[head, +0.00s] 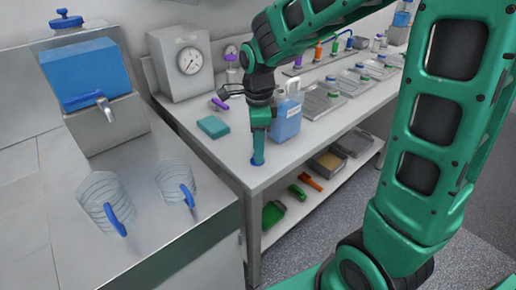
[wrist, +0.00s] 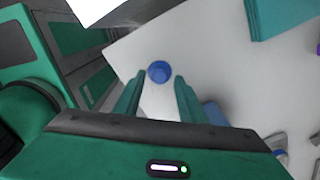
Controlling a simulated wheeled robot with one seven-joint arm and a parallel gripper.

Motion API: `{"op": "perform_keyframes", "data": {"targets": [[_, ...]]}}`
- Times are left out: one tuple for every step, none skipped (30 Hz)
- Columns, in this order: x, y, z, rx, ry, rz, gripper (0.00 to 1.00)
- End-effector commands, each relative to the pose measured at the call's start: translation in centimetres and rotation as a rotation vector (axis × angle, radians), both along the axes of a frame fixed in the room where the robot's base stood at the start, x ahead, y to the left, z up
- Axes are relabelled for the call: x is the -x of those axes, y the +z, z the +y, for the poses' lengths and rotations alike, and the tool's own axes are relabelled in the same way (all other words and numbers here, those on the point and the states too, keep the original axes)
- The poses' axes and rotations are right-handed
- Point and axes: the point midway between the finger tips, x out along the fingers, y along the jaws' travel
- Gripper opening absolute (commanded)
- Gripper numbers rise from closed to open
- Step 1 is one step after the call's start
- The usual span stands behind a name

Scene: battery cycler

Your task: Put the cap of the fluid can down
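The blue cap (head: 257,162) is at the white table's near corner in the head view, just below my gripper (head: 259,148). In the wrist view the round cap (wrist: 159,71) shows between and just beyond the tips of my gripper (wrist: 160,80). The fingers are apart, with a gap visible on each side of the cap. The cap appears to rest on the table top; its exact height is hard to tell. The fluid can (head: 287,122), blue with a pale top, stands on the table to the right of my gripper, partly hidden by my arm.
The table's edge (head: 270,182) is close to the cap. A gauge box (head: 184,63) stands behind. Trays (head: 322,101) line the table to the right. A nearer counter holds two clear jugs (head: 105,198).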

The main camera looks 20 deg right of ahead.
Motion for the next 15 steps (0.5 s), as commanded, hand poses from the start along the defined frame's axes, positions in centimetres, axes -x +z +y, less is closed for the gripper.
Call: {"op": "perform_keyframes", "data": {"targets": [[-0.1,0.8,0.0,-0.001,0.0,-0.003,0.37],[-0.1,1.3,0.0,-0.001,0.0,-0.004,0.37],[0.0,2.1,0.0,-0.001,0.0,-0.004,0.37],[-0.1,2.7,0.0,-0.001,0.0,-0.006,0.37],[-0.1,3.3,0.0,0.0,0.0,-0.005,0.37],[0.0,4.2,0.0,0.0,0.0,-0.005,0.37],[-0.1,4.8,0.0,-0.001,0.0,-0.006,0.37],[-0.1,5.4,0.0,-0.001,-0.001,-0.004,0.37],[0.0,6.2,0.0,-0.001,-0.001,-0.004,0.37],[0.0,6.8,0.0,-0.001,-0.001,-0.004,0.37],[0.0,7.3,0.0,0.0,-0.001,-0.005,0.37],[0.0,8.0,0.0,-0.001,-0.001,-0.003,0.37],[0.0,8.5,0.0,-0.001,-0.001,-0.003,0.37],[0.0,8.9,0.0,0.0,-0.001,-0.003,0.37],[0.0,9.4,0.0,0.0,-0.001,-0.003,0.37]]}}
